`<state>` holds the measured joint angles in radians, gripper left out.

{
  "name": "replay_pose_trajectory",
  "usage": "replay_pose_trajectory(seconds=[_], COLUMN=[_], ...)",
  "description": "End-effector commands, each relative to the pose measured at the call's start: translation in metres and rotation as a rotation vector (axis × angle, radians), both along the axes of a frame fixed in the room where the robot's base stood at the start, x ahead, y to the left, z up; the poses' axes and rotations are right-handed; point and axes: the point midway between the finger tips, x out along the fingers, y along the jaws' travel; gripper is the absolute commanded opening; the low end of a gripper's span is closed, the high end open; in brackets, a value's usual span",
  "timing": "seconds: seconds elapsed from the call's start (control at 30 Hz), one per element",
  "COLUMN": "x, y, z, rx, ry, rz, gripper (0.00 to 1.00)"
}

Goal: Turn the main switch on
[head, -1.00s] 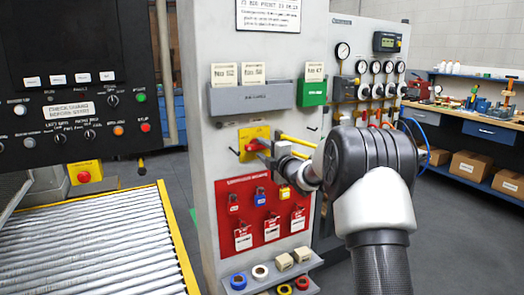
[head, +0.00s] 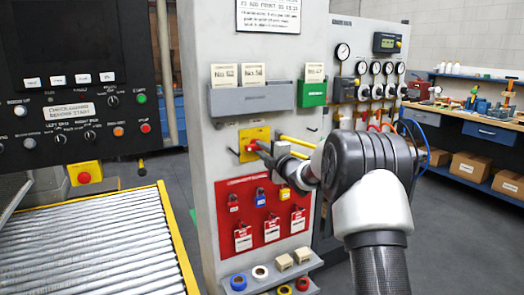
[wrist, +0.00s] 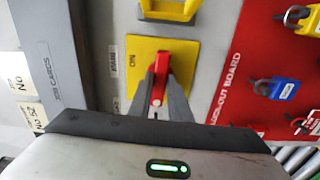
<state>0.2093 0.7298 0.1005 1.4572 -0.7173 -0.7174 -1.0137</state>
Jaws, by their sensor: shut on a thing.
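The main switch is a red handle (wrist: 161,64) on a yellow plate (wrist: 138,78) on the grey panel. In the wrist view the handle lies along the picture's up-down direction, and an ON mark (wrist: 133,62) is on the plate to its left. In the head view the yellow plate (head: 246,134) and red handle (head: 251,147) are partly covered by my gripper (head: 263,148). In the wrist view my gripper (wrist: 160,90) has a finger on each side of the handle and is shut on it.
A red lockout board (head: 271,228) with several padlocks and tags is below the switch. A card rack (head: 253,97) and a green holder (head: 313,92) are above it. Yellow bars (head: 299,142) project just right of the plate. A roller conveyor (head: 110,240) stands at the left.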

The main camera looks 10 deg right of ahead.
Motion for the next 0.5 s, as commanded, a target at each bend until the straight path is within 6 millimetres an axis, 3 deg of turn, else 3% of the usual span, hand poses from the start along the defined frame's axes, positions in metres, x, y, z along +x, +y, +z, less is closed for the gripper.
replay_pose_trajectory(seconds=[0.5], x=[0.0001], y=[-0.0003], z=[0.0009], rx=[0.393], ry=[0.127], rz=[0.000], gripper=[0.00])
